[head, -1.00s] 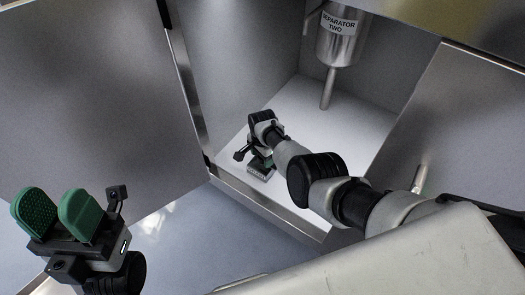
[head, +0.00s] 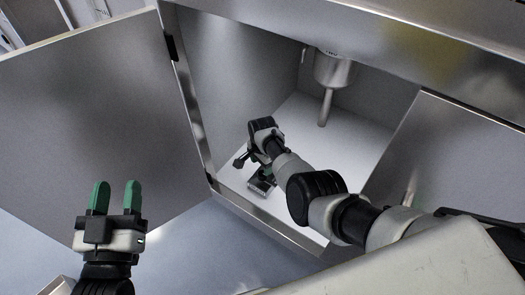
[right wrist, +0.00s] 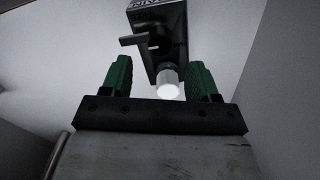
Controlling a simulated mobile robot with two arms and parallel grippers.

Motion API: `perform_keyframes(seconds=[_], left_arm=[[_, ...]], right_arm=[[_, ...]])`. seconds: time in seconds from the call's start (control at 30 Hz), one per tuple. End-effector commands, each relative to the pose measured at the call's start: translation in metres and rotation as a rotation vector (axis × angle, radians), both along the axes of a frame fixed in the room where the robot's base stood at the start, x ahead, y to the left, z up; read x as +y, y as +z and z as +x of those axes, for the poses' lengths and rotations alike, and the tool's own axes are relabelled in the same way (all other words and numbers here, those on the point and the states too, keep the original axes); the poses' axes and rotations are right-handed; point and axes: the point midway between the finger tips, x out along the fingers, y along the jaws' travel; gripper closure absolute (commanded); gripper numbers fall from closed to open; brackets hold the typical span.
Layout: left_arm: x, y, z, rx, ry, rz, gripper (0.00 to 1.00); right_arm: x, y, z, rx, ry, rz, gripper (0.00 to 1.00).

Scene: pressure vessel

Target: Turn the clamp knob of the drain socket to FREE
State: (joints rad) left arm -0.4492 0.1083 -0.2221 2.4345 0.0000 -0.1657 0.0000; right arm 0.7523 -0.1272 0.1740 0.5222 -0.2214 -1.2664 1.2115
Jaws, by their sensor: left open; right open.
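The drain socket (head: 262,186) is a small grey block on the white floor of the steel cabinet, mostly hidden by my right gripper in the head view. The right wrist view shows it as a dark block (right wrist: 172,18) with lettering, a black clamp knob (right wrist: 152,41) with a bar sticking out left, and a bright white round end (right wrist: 168,88). My right gripper (right wrist: 160,64) is open, its green fingers either side of the socket's lower part; contact cannot be told. The knob's setting is not readable. My left gripper (head: 116,184) is open and empty, outside the cabinet.
A steel vessel (head: 333,69) with a thin drain pipe (head: 326,108) hangs at the cabinet's back. An open door panel (head: 90,120) stands at left, another panel (head: 465,150) at right. The cabinet's front lip (head: 270,222) runs below my right arm. White floor is clear right of the socket.

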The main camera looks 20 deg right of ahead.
Motion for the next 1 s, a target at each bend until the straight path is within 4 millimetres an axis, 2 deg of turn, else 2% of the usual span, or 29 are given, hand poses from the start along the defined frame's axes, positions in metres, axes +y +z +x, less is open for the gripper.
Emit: perform_keyframes(seconds=[0.23,0.53,0.73,1.0], left_arm=[[0.007,-0.035,-0.001,0.300,0.018,0.078,0.53],[0.019,-0.076,-0.018,0.626,0.039,0.157,0.53],[0.024,-0.090,-0.028,0.737,0.045,0.184,0.53],[0.025,-0.093,-0.031,0.763,0.047,0.190,0.53]], right_arm=[[0.000,0.021,0.000,0.000,0.000,0.000,0.40],[0.001,0.041,0.000,0.000,0.000,0.000,0.40],[0.000,0.047,0.000,0.000,0.000,0.000,0.40],[0.000,0.047,0.000,0.000,0.000,0.000,0.40]])
